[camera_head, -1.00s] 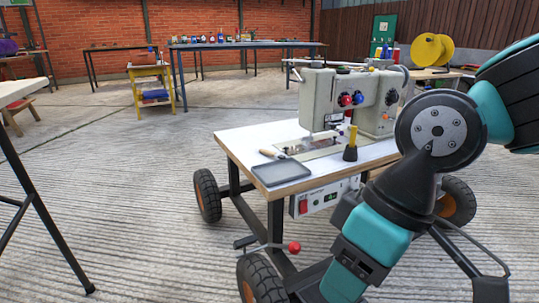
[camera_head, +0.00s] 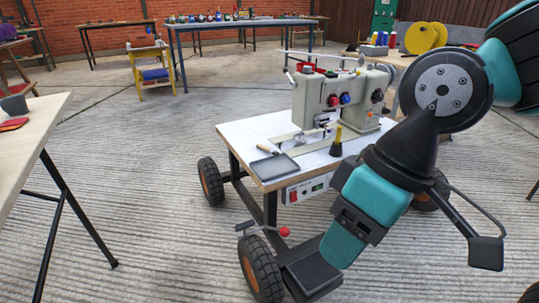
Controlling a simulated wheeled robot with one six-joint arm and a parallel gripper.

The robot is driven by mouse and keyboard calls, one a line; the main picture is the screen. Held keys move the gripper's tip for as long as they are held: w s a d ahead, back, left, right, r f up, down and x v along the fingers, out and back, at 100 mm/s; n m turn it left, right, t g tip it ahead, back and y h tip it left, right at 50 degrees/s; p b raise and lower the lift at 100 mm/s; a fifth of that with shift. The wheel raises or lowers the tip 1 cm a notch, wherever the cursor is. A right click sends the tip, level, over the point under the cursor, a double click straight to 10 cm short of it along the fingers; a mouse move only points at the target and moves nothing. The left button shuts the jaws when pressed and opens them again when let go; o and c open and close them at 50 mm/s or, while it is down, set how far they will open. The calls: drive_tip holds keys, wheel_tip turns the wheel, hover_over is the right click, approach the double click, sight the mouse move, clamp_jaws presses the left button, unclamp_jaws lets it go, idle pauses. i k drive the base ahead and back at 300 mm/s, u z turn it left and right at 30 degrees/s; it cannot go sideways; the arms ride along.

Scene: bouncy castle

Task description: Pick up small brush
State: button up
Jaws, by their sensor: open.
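A small brush (camera_head: 267,149) with a pale wooden handle and a darker end appears to lie on the white top of a wheeled sewing-machine cart (camera_head: 228,129), just behind a flat dark grey tray (camera_head: 275,166). It is small in the head view, and its bristles are hard to make out. My arm crosses the right side of the picture in front of the cart. A black finger-like part of my gripper (camera_head: 487,252) shows at lower right, well apart from the brush. The opposite finger cannot be made out clearly. Nothing is seen held.
A grey sewing machine (camera_head: 343,94) stands behind the brush. A yellow-and-black upright tool (camera_head: 337,143) stands right of the tray. A red-knobbed lever (camera_head: 283,231) sticks out below the cart. A wooden table (camera_head: 32,130) is at left. Open concrete lies between them.

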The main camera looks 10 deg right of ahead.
sight(272, 152)
drive_tip(key=k, duration=1.1)
drive_tip(key=z, duration=0.5)
drive_tip(key=i, duration=0.65)
drive_tip(key=z, duration=0.6)
drive_tip(key=i, duration=0.85)
drive_tip(key=u, duration=0.85)
drive_tip(key=i, duration=0.7)
drive_tip(key=u, duration=0.75)
